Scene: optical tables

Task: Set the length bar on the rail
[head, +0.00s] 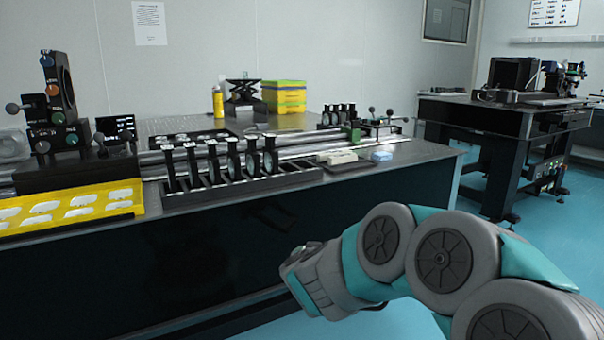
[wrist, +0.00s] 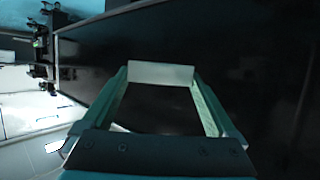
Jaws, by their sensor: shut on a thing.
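My gripper (wrist: 160,82) shows in the wrist view, with its two teal fingers spread around a pale, flat-faced block that looks like the length bar (wrist: 160,73). The bar spans the gap between the fingertips, and a dark panel lies behind it. In the head view my arm reaches in from the lower right, low in front of the table, and the fingers and bar cannot be made out there. The silver rail (head: 303,151) runs along the optical table, apart from my gripper. A rack of upright lens holders partly hides it.
The optical table (head: 425,152) carries a black rack (head: 290,183) of lens holders, a yellow tray (head: 75,217) and a dark mount (head: 58,100) at left. Another table stands behind right, with open blue floor between.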

